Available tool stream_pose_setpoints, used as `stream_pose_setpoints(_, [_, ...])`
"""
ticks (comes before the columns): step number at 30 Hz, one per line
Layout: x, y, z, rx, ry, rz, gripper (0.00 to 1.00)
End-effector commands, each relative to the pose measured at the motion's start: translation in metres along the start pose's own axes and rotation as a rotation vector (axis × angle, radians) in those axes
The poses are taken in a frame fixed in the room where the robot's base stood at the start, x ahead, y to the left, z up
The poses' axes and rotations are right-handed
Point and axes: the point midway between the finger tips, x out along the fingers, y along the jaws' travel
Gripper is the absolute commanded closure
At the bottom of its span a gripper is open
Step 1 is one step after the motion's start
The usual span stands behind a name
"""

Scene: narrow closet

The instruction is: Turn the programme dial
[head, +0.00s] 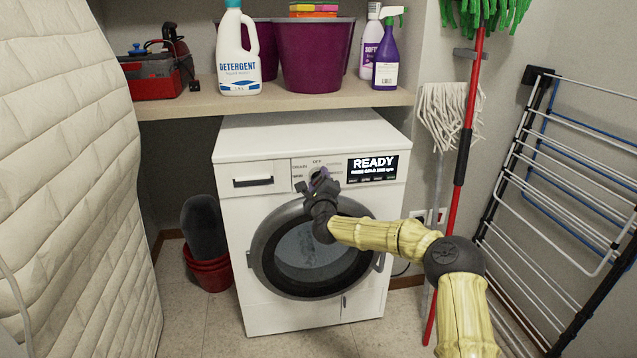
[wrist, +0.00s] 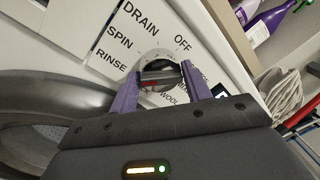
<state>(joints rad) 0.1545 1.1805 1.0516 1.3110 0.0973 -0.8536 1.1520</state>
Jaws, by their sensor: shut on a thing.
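The programme dial (wrist: 160,70) is a round knob with a bar grip, on the white washing machine's (head: 230,211) top panel. In the wrist view, labels such as DRAIN, SPIN, RINSE, OFF and WOOL ring it, and a red mark shows on its bar. My gripper (wrist: 161,92) has its two purple fingers on either side of the bar, shut on it. In the head view, my gripper (head: 317,180) reaches the panel and covers most of the dial. The display (head: 372,168) to its right reads READY.
A drying rack (head: 560,160) and mops (head: 466,130) stand at right. A quilted pale surface (head: 75,190) fills the left.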

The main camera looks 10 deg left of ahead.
Motion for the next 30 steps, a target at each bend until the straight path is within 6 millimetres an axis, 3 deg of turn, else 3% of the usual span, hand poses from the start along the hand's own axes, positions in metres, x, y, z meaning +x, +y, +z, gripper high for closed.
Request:
stream_pose_setpoints(3, [-0.001, 0.005, -0.002, 0.0, 0.002, 0.008, 0.75])
stream_pose_setpoints(4, [-0.001, 0.005, -0.002, 0.0, 0.002, 0.008, 0.5])
stream_pose_setpoints(7, [-0.001, 0.004, -0.002, 0.0, 0.002, 0.007, 0.31])
stream_pose_setpoints(20, [-0.005, 0.001, 0.0, -0.002, 0.0, 0.003, 0.31])
stream_pose_setpoints(30, [-0.039, 0.0, 0.001, -0.002, -0.001, 0.004, 0.31])
